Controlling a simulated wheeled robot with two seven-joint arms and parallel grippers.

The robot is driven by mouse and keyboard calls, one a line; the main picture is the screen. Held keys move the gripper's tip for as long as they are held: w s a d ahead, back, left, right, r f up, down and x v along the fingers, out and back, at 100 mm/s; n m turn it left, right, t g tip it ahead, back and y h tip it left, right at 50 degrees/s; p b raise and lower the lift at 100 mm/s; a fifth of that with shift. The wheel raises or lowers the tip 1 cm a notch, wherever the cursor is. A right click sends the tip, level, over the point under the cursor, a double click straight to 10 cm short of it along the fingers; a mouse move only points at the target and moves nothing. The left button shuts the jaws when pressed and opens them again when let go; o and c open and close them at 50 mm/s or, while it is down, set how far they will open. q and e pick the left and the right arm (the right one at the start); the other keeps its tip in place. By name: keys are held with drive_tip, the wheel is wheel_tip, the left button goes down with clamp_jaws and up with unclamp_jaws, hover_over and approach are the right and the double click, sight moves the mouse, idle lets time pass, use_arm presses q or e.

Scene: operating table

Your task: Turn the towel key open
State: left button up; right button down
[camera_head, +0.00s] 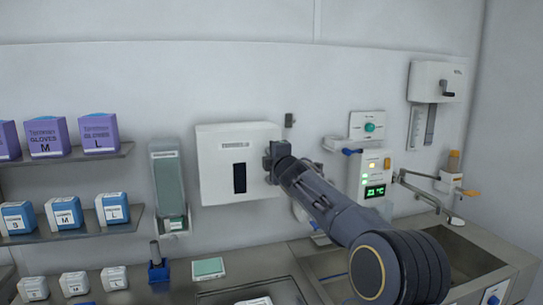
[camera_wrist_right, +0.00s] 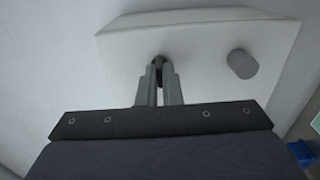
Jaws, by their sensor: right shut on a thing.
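The white towel dispenser (camera_head: 213,170) hangs on the wall in the head view, with a dark upright window in its front. Its side panel (camera_wrist_right: 205,40) fills the upper part of the right wrist view. My right gripper (camera_head: 270,160) is at the dispenser's right side. In the wrist view its two fingers (camera_wrist_right: 159,82) are closed together on the small dark towel key (camera_wrist_right: 158,62) on that panel. The fingers hide most of the key, so its turn angle cannot be told. My left gripper is not in view.
A round grey knob (camera_wrist_right: 242,64) sticks out of the same panel, right of the fingers. A green-panelled dispenser (camera_head: 168,185) hangs to the left. A control unit with a green display (camera_head: 375,191) and a sink (camera_head: 460,255) are to the right.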

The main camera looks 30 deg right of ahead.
idle(0.4)
drive_tip(key=c, duration=1.6)
unclamp_jaws()
drive_tip(key=b+v, duration=0.5)
drive_tip(key=v, duration=0.2)
drive_tip(key=shift+s+a, duration=0.15)
drive_tip(key=shift+s, duration=0.25)
